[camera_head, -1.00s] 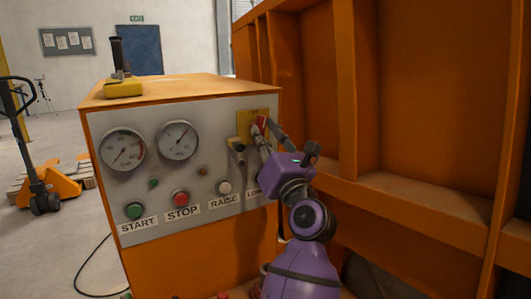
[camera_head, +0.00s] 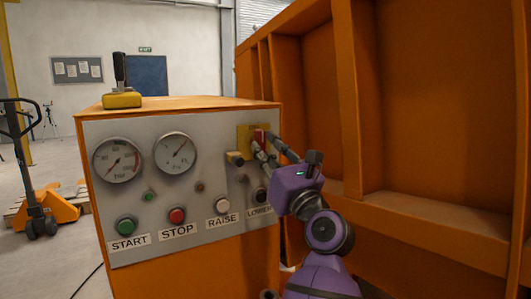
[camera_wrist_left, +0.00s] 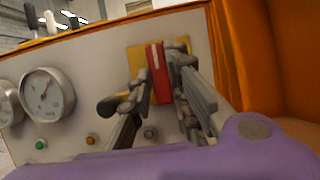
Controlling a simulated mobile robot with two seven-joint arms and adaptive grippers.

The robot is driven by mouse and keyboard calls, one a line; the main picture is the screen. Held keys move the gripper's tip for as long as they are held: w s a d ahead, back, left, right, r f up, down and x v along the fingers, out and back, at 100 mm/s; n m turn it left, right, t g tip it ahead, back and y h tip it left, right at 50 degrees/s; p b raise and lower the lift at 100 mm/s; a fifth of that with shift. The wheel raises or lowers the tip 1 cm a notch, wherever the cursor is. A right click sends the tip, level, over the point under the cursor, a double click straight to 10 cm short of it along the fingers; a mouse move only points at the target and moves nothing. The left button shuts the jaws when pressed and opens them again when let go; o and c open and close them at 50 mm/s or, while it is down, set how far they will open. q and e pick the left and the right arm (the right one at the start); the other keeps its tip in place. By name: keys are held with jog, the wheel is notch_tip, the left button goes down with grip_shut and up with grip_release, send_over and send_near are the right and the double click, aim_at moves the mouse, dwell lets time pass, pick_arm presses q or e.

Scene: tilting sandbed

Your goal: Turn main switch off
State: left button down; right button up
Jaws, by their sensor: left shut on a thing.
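The main switch has a red handle (camera_wrist_left: 159,75) on a yellow plate (camera_wrist_left: 140,59), at the upper right of the grey control panel (camera_head: 217,133). In the head view the red handle (camera_head: 260,137) is partly hidden by my gripper. My left gripper (camera_head: 265,145) reaches in from the lower right, its fingers at the switch. In the left wrist view the fingers (camera_wrist_left: 158,88) stand on both sides of the red handle, shut on it. The handle looks near upright there, slightly tilted.
The panel carries two gauges (camera_head: 118,160) and START (camera_head: 126,226), STOP (camera_head: 177,215), RAISE (camera_head: 222,205) and LOWER buttons below. A yellow and black joystick box (camera_head: 121,95) stands on top. The orange sandbed wall (camera_head: 430,110) rises close on the right. A pallet truck (camera_head: 40,205) stands left.

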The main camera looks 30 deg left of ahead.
pick_arm(q)
jog(key=c, duration=1.9)
grip_release()
jog(key=v, duration=1.2)
jog(key=shift+s+r, duration=0.1)
jog(key=shift+d, duration=0.15)
